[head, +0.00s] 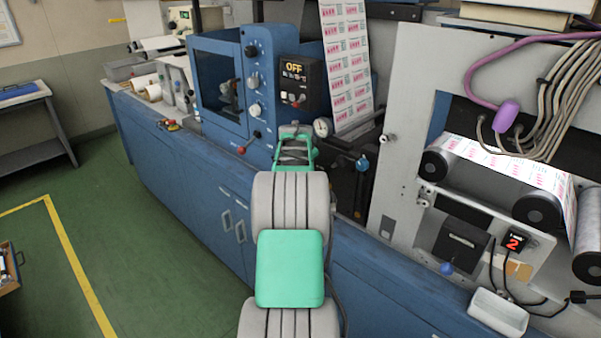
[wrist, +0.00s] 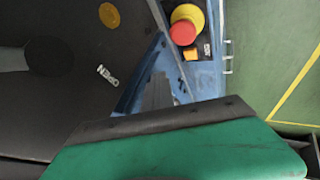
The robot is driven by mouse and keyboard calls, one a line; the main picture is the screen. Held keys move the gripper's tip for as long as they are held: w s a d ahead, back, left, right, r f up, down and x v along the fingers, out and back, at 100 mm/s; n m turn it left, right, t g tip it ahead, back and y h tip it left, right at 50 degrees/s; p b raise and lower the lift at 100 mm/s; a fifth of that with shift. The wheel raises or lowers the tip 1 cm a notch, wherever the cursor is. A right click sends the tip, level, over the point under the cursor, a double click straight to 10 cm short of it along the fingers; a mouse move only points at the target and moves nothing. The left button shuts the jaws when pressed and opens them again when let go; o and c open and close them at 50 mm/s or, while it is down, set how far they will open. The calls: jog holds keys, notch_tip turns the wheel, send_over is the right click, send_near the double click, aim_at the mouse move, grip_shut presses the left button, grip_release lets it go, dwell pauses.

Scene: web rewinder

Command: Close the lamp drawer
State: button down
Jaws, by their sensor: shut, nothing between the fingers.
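No label in view names the lamp drawer. A black unit (head: 350,190) with a blue knob (head: 362,163) stands just right of my gripper, and a dark box (head: 461,243) with a blue knob (head: 446,268) sits on the machine at right. I cannot tell which is the drawer or how far it stands out. My gripper (head: 295,133) is shut and empty, in front of the blue machine and left of the black unit; contact cannot be told. In the wrist view a dark surface marked OPEN (wrist: 107,75) fills the left.
A blue cabinet (head: 185,165) runs below the machines. A red button (wrist: 184,32) on a yellow base shows in the wrist view. A white tray (head: 498,314) and cables lie at lower right. Green floor (head: 140,230) is clear at left, beside an open box (head: 8,268).

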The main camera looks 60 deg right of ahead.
jog(key=shift+s, duration=0.1)
jog(key=a+b, duration=0.2)
jog(key=shift+w+a+f, duration=0.15)
jog(key=shift+w+a, duration=0.05)
jog(key=shift+a, duration=0.1)
jog(key=w+a+b+v, duration=0.1)
jog(key=v, duration=1)
jog(key=s+a+f+m+g+y, duration=0.1)
jog(key=s+a+f+m+y, duration=0.2)
jog(key=a+f, duration=0.45)
jog(key=s+a+f+m+g+y, duration=0.2)
jog(key=s+a+f+m, duration=0.25)
jog(key=a+f, duration=0.3)
jog(key=s+a+f+n, duration=0.15)
jog(key=a+n, duration=0.35)
jog(key=a, duration=1.4)
jog(key=w+a+r+n+t+p, duration=0.1)
jog(key=a+r+n, duration=0.1)
jog(key=a, duration=0.5)
jog(key=w+a+r+n+t+y+p, duration=0.1)
jog(key=a+r+n, duration=0.2)
jog(key=a, duration=0.5)
jog(key=shift+r+n, duration=0.35)
jog(key=shift+r, duration=0.35)
